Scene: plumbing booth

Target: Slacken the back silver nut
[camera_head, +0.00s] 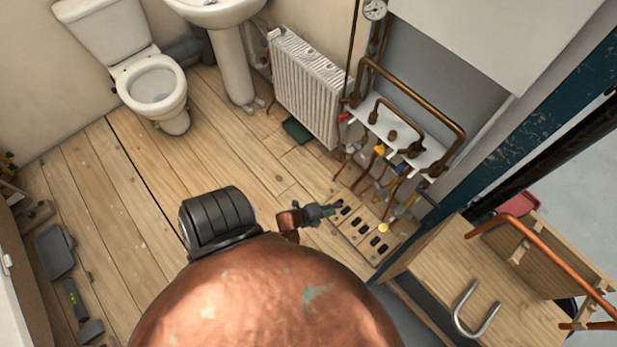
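My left gripper (322,212) is small in the view, in front of the pipework and left of a slotted wooden board. Its far end is seen at a low angle, so I cannot tell whether its fingers are open. My own copper-coloured arm parts hide much of the lower middle. Copper pipes (462,130) run over a white panel (427,150) at the right, with several small valves and fittings below them. The silver nuts are too small to make out among these fittings, and I cannot pick out the back one. My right gripper is not in view.
A white radiator (306,88) stands left of the pipes. The slotted wooden board (349,230) lies below them. A wooden bench (500,285) with a bent metal pipe (473,312) fills the lower right. A toilet (152,90) stands at the back left. Floorboards (95,205) are mostly clear.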

